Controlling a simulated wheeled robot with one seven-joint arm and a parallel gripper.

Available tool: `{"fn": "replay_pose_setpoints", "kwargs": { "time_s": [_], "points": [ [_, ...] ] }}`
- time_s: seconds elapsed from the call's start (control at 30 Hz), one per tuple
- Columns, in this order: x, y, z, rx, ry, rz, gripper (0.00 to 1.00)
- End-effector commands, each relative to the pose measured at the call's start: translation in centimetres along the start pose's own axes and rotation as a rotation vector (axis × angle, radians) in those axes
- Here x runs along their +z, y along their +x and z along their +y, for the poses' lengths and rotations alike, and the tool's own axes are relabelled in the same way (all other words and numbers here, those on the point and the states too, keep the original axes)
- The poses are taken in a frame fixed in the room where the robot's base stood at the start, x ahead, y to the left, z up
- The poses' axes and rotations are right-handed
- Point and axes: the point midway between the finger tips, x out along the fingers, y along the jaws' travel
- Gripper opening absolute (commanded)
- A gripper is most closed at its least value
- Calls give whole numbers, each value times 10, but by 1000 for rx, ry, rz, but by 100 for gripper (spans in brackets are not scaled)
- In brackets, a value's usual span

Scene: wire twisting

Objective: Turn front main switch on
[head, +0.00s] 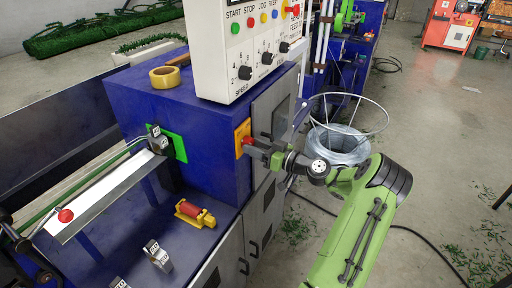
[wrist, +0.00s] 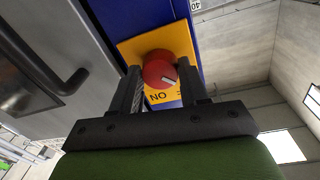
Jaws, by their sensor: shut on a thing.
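The front main switch is a red rotary knob (wrist: 158,70) on a yellow plate (wrist: 132,52), fixed to the front of the blue machine. In the head view the yellow plate (head: 242,137) and a little of the red knob (head: 248,141) show at the machine's front corner. My gripper (wrist: 161,74) has one finger on each side of the knob and is shut on it. In the head view my gripper (head: 257,147) reaches the knob from the right and hides part of it. A white mark on the knob points slanting across its face. Lettering shows on the plate below it.
A white control panel (head: 240,50) with buttons and dials stands above the switch. Grey cabinet doors (head: 265,205) with handles are below and beside it. A wire coil on a stand (head: 342,147) is behind my arm. Open floor lies to the right.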

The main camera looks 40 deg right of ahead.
Motion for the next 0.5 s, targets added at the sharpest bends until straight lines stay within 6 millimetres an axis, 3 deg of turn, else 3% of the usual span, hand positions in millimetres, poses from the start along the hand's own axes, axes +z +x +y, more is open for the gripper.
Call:
{"fn": "replay_pose_setpoints", "kwargs": {
  "time_s": [0.27,0.5],
  "points": [
    [-2,0,0,2,124,-9,14],
    [-3,0,-1,5,332,-25,14]
  ]
}}
